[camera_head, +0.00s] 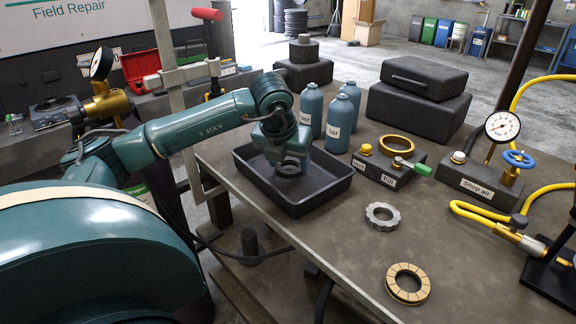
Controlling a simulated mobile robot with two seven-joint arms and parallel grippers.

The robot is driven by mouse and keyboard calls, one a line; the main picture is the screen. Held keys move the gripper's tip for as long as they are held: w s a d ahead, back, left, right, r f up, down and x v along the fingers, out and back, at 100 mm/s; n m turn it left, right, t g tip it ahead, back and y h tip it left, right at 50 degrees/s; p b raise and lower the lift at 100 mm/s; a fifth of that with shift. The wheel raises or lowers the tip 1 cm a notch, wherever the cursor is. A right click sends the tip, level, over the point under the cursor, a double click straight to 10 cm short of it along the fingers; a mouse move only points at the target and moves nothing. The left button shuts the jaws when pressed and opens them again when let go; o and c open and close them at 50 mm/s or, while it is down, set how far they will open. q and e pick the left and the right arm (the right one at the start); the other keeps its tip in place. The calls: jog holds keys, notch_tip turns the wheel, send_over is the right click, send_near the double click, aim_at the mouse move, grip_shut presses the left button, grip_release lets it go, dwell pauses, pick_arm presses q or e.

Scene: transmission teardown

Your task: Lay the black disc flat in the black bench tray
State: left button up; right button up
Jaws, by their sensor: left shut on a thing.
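The black bench tray (331,187) lies near the left edge of the bench, an open shallow box with a raised rim. My left gripper (288,165) points down inside the tray's outline, towards its far side. It is shut on a dark round piece (289,171), which looks like the black disc. The gripper hides much of the disc. I cannot tell whether the disc touches the tray floor or hangs just above it. My right gripper is not in view.
Blue bottles (338,124) stand close behind the tray. A labelled block with a brass ring (397,143) sits to its right. A grey toothed ring (382,216) and a tan segmented ring (408,283) lie on the bench in front. Bench between them is clear.

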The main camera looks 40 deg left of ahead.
pick_arm(q)
jog(key=shift+f, duration=0.75)
jog(key=o, duration=1.1)
jog(key=v, duration=1.2)
